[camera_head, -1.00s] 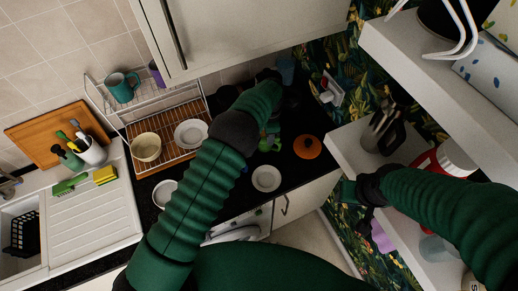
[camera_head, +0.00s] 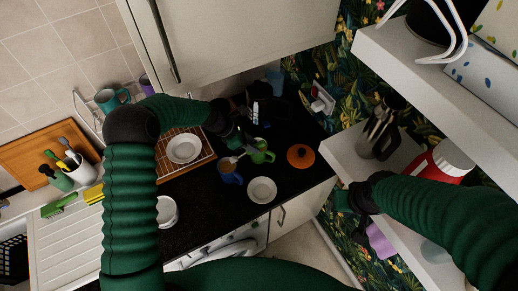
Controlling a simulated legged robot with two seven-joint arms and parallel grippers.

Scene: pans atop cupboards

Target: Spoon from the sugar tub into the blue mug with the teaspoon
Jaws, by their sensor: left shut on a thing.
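A small blue mug (camera_head: 231,178) with a brownish inside stands on the dark worktop, left of a green pot-like thing (camera_head: 260,152). My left gripper (camera_head: 238,143) is just above and behind the blue mug, close to the green thing. It is shut on a small pale thing (camera_head: 236,158), which looks like the teaspoon over the mug's rim; whether it touches the mug is unclear. I cannot make out the sugar tub for sure. My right gripper (camera_head: 345,199) is by the shelves at the right, in shadow, and its jaws are not clear.
White plates (camera_head: 184,149) (camera_head: 262,190) are on the wooden rack and worktop. An orange lidded pan (camera_head: 301,156) is right of the green thing. A teal mug (camera_head: 107,101) is on the upper rack. White shelves (camera_head: 345,150) are close to my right arm.

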